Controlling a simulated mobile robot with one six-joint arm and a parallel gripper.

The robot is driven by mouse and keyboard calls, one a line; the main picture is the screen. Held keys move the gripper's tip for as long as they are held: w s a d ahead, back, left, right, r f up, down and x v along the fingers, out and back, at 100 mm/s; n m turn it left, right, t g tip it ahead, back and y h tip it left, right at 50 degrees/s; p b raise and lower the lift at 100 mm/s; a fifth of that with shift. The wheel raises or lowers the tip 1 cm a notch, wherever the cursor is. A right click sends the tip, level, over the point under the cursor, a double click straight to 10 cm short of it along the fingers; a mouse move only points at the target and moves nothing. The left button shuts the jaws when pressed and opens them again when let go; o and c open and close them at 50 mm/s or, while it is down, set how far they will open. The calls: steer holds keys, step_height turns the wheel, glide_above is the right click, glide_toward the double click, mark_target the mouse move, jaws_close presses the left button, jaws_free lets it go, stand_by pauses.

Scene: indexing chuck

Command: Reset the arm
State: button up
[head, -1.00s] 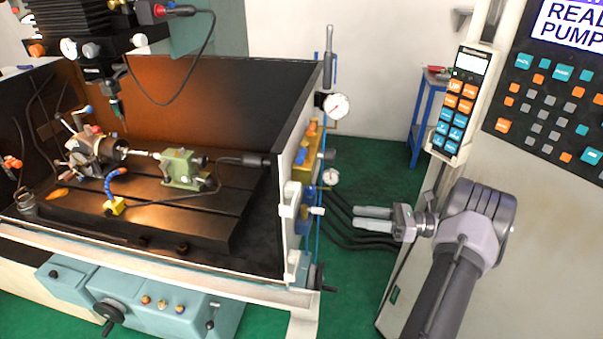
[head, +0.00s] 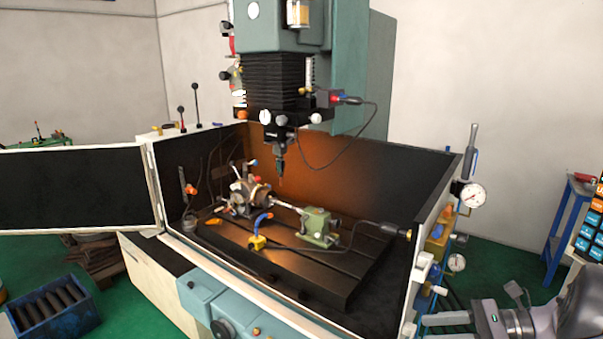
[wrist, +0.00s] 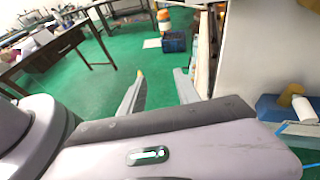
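My arm reaches in at the lower right of the head view, beside the right wall of the milling machine's enclosure. My gripper (head: 440,327) points left there, and the bottom edge of the picture cuts it off. In the wrist view my gripper (wrist: 158,88) shows two grey fingers apart with nothing between them. Green floor shows beyond the fingertips.
The indexing chuck (head: 250,197) and a green tailstock (head: 318,227) sit on the machine's dark table (head: 300,272). The enclosure door (head: 75,190) stands open at left. Gauges (head: 472,196) and hoses line the right wall. A blue crate (head: 55,318) stands on the floor.

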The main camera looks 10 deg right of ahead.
steer(key=s+a+r+n+g+h, duration=0.25)
steer(key=a+r+n, duration=0.2)
steer(key=a, duration=0.55)
steer(key=s+a+r+n+g+h, duration=0.1)
steer(key=a+r+n+g+h, duration=0.3)
steer(key=a, duration=0.5)
steer(key=s+a+r+n+t+h, duration=0.1)
steer(key=s+a+n+t+h, duration=0.2)
steer(key=s+a+n, duration=0.7)
steer(key=shift+s+a+n+t+h, duration=0.35)
steer(key=shift+s+n+t, duration=0.2)
steer(key=shift+s+t, duration=0.45)
steer(key=shift+d+r, duration=0.1)
steer(key=shift+r, duration=0.05)
